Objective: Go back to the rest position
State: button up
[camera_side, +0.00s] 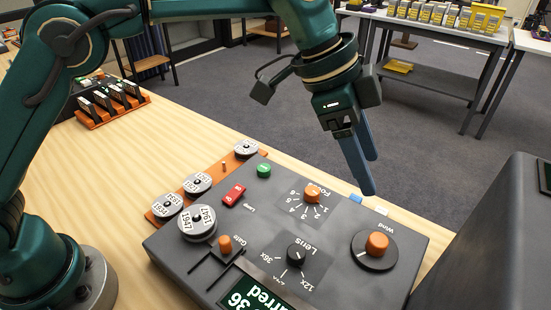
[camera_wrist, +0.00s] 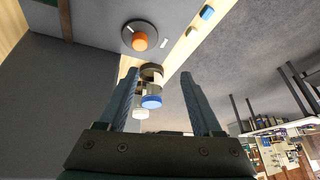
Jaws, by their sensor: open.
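My gripper (camera_side: 367,190) is open and empty. It hangs in the air above the back edge of the dark control box (camera_side: 215,268), with its two blue fingers apart and pointing down. In the wrist view both fingers (camera_wrist: 158,80) show with a gap between them. Through the gap I see a white, a blue and a brown round piece (camera_wrist: 151,88) further off, not held. The box carries an orange Wind knob (camera_side: 377,243), an orange Focus knob (camera_side: 312,193), a black Lens knob (camera_side: 296,254), a red switch (camera_side: 233,195) and a green button (camera_side: 264,170).
Reels labelled with years stand on an orange rack (camera_side: 163,217) and on the box's left end. A grey case (camera_side: 490,240) stands at the right. An orange tray of slides (camera_side: 112,110) sits at the back left. A shelf table (camera_side: 440,75) stands far behind. The air around my gripper is clear.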

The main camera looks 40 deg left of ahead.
jog(key=s+a+r+n+t+y, duration=0.1)
jog(key=s+a+r+n+t, duration=0.15)
jog(key=a+r, duration=0.4)
jog(key=s+a+r+n+t+y, duration=0.1)
jog(key=s+a+r+n, duration=0.25)
jog(key=a, duration=0.55)
jog(key=s+a+f+n+y, duration=0.2)
jog(key=s+a+f+n, duration=0.6)
jog(key=s+f, duration=0.3)
jog(key=shift+s+a+y, duration=0.3)
jog(key=shift+s+y, duration=0.1)
jog(key=shift+s, duration=0.6)
